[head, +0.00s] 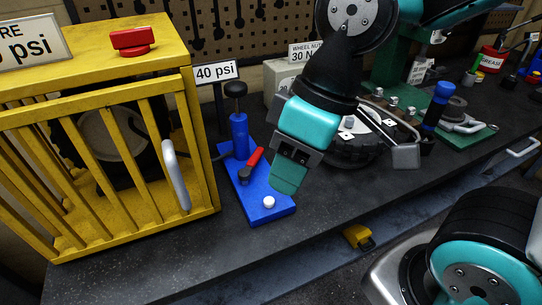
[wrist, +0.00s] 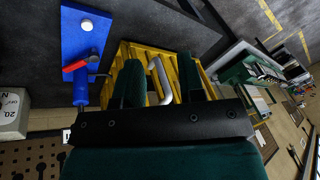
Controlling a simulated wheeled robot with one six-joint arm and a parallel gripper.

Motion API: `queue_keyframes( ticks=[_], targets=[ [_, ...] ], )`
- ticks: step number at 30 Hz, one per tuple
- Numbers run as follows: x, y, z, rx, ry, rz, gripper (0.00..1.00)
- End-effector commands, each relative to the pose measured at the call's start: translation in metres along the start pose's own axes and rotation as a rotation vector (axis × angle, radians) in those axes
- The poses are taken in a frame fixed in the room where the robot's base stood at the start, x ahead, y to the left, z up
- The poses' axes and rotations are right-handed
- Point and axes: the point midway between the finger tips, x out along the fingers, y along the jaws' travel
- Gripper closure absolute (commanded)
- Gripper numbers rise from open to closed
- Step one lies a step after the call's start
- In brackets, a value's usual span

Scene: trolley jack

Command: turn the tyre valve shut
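A red lever (head: 255,158) on a dark pivot sits on a blue base plate (head: 270,212), beside a blue upright cylinder (head: 239,135) with a black knob; it looks like the valve. In the head view the lever slants up and to the right. It also shows in the wrist view (wrist: 75,67), left of my fingers. My gripper (head: 288,172) is above the plate's right side, apart from the lever. In the wrist view its two green fingers stand apart with nothing between them (wrist: 162,80). I cannot tell whether the lever is at open or shut.
A yellow barred cage (head: 110,150) with a grey handle (head: 176,175) holds a tyre left of the plate. A red knob (head: 132,40) is on its top. A "40 psi" sign (head: 216,71) stands behind. Another tyre and tools crowd the right. The bench front is clear.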

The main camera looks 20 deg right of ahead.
Motion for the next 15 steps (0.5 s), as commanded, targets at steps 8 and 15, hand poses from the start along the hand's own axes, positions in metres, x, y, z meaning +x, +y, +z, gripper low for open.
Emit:
queue_keyframes(
  ticks=[8, 15],
  targets=[
    [0.05, 0.102, -0.069, -0.636, -0.135, 0.232, 0.64],
    [0.093, 0.179, -0.13, -1.248, -0.422, 0.344, 0.64]
  ],
)
